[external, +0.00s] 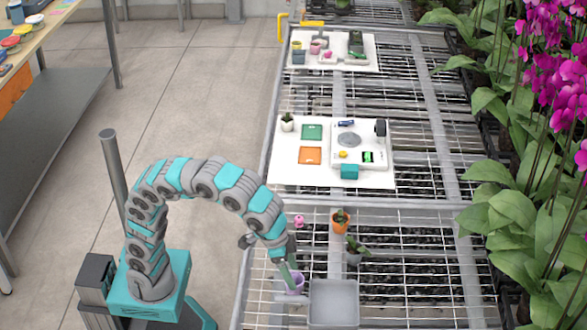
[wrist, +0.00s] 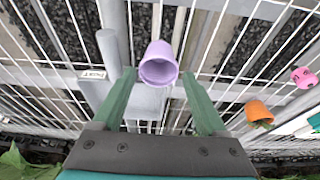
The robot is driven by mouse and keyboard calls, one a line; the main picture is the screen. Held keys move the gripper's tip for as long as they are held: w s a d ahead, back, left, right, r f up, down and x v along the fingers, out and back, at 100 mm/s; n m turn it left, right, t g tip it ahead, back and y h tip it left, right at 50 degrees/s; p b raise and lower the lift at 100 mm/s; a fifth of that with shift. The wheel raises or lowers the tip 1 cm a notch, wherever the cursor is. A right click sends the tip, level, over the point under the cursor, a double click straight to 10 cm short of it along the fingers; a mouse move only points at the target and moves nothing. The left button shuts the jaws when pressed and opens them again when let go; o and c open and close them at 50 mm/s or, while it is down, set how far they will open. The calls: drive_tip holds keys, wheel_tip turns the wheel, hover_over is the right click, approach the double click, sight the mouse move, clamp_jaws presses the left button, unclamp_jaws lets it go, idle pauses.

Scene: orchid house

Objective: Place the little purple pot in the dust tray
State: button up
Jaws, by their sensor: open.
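The little purple pot (external: 296,284) stands on the wire bench, just left of the dust tray. In the wrist view the purple pot (wrist: 159,63) lies between the tips of my two green fingers, with a gap on each side. My gripper (external: 290,276) reaches down over the pot and is open; its spread fingers also show in the wrist view (wrist: 158,76). The grey dust tray (external: 333,303) looks empty in the external view. In the wrist view the grey tray (wrist: 148,103) is partly hidden behind the pot.
A white board (external: 286,180) with several items lies farther back. Orchids (external: 510,220) line the right side.

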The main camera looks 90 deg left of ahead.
sight(315, 303)
drive_tip(key=x, duration=0.4)
drive_tip(key=shift+s+d+f, duration=0.1)
drive_tip(key=shift+s+f, duration=0.05)
drive_tip(key=shift+s, duration=0.05)
drive_tip(key=shift+c, duration=0.2)
drive_tip(key=c, duration=1.1)
